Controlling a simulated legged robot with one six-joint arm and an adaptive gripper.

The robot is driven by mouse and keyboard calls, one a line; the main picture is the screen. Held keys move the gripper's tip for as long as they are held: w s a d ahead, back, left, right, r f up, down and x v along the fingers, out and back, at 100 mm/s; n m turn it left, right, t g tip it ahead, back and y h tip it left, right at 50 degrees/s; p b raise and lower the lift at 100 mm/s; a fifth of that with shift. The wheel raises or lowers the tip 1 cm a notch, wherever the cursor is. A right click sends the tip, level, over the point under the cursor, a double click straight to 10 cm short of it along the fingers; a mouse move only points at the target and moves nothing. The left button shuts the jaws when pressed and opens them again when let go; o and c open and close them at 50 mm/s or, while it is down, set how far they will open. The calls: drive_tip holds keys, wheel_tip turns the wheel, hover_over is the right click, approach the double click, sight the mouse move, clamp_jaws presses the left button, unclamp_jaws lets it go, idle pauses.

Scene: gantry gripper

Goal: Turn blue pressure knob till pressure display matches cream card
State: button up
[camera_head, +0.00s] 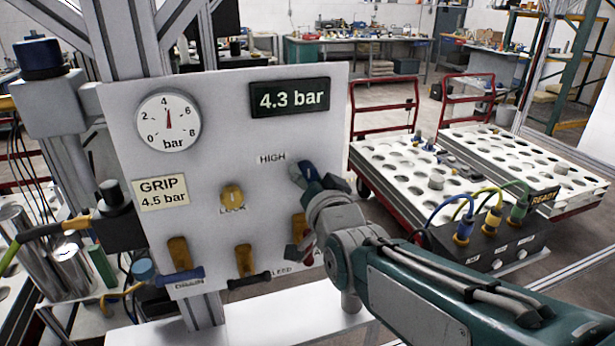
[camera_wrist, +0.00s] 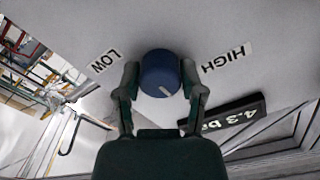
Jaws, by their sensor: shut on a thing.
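The blue pressure knob (camera_wrist: 160,73) sits between LOW and HIGH labels in the wrist view, with a pale pointer line on its face. My gripper (camera_wrist: 160,82) is shut on it, one finger on each side. In the head view my gripper (camera_head: 313,178) is at the panel's right side and mostly hides the knob. The pressure display (camera_head: 290,97) reads 4.3 bar. The cream card (camera_head: 163,192) reads GRIP 4.5 bar. The round gauge (camera_head: 168,121) has its needle just past 4.
A yellow LOCK knob (camera_head: 232,196) is left of my gripper. Lever valves, including the DRAIN lever (camera_head: 180,262) and the middle lever (camera_head: 246,262), line the panel's bottom. White trolleys (camera_head: 420,178) and a black box with coloured cables (camera_head: 490,245) stand right.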

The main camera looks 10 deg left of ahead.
drive_tip(key=shift+r, duration=0.1)
idle(0.5)
drive_tip(key=o, duration=1.1)
drive_tip(key=shift+w, duration=0.1)
drive_tip(key=shift+o, duration=0.2)
drive_tip(key=shift+a, duration=0.1)
drive_tip(key=v, duration=1.2)
drive_tip(key=shift+f, duration=0.2)
